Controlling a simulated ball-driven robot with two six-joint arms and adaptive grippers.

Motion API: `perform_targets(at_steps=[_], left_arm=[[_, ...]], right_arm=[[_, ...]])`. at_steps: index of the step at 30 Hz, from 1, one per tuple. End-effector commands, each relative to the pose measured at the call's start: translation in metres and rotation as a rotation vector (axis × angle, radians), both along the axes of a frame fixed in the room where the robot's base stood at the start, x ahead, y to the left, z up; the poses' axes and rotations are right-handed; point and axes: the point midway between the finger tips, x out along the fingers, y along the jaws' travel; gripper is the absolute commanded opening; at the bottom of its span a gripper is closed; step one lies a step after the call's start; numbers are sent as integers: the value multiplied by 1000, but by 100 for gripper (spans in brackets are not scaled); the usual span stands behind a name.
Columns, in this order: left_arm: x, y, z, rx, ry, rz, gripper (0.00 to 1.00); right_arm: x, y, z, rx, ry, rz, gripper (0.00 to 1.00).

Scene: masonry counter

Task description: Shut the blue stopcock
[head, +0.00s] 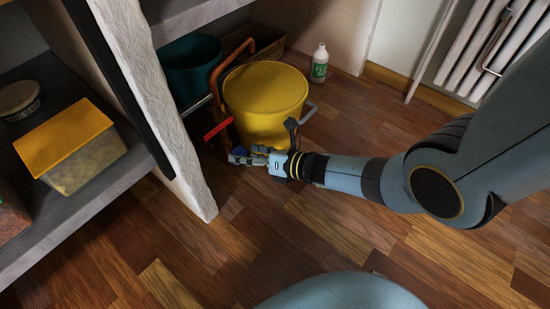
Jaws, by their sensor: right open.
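A copper-coloured pipe (216,80) rises beside the yellow bucket, with a red lever (217,130) on it. A small blue piece (238,150), probably the blue stopcock's handle, shows low by the pipe, just at my right gripper's fingers. My right gripper (240,157) reaches in from the right, low in front of the bucket, with its fingers pointing left. It is open. Whether the fingers touch the blue piece, I cannot tell. The stopcock's body and the lower pipe are mostly hidden by the fingers. My left gripper is out of view.
The yellow bucket (264,90) stands close behind my right gripper. A teal bin (191,65) and a white bottle (320,63) are farther back. A pale upright panel (160,100) and shelves with a yellow-lidded box (66,136) bound the left. The wooden floor in front is clear.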

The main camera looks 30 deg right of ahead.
Motion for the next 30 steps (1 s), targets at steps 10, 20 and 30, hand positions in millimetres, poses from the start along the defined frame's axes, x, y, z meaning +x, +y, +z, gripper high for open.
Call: perform_targets(at_steps=[10,20,30], left_arm=[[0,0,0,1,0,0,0],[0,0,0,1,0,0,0],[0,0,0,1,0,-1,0]], right_arm=[[-58,-38,21,-4,2,1,72],[-74,-50,28,0,2,0,72],[-97,-42,29,29,17,-4,72]])
